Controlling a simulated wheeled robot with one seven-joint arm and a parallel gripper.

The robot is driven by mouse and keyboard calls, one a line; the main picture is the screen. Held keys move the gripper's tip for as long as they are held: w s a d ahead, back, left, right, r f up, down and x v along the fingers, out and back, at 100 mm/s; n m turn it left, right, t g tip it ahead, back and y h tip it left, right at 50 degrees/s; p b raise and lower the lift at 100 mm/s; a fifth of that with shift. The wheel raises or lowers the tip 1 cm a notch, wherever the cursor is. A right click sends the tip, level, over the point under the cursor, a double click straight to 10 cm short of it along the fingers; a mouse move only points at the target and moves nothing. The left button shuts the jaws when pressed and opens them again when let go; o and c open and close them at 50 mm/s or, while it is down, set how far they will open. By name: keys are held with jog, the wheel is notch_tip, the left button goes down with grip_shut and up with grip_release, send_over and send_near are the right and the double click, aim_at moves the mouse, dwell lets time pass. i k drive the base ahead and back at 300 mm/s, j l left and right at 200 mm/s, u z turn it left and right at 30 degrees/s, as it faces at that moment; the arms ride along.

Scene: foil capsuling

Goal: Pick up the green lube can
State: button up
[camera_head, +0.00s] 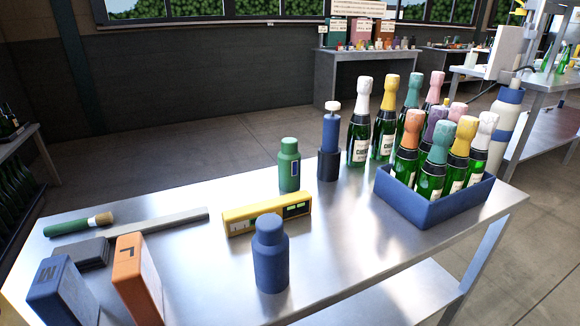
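The green lube can (289,168) stands upright on the metal table, near the middle of the view. It has a green cap and a dark blue label patch on its right side. It stands behind the yellow device and to the left of a blue cylinder in a dark holder. Nothing touches it that I can see. My gripper is not in view.
A yellow device (266,212) and a blue canister (270,257) stand in front. A blue cylinder (330,134), several foil-topped bottles and a blue crate (428,212) are right. A brush (75,225), grey bar (160,228), orange box (138,280) and blue box (60,292) are left.

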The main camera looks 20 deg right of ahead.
aim_at(289, 158)
jog(key=i+l+z, duration=0.15)
jog(key=i, duration=0.3)
jog(key=i+l+z, duration=0.15)
jog(key=i, duration=0.3)
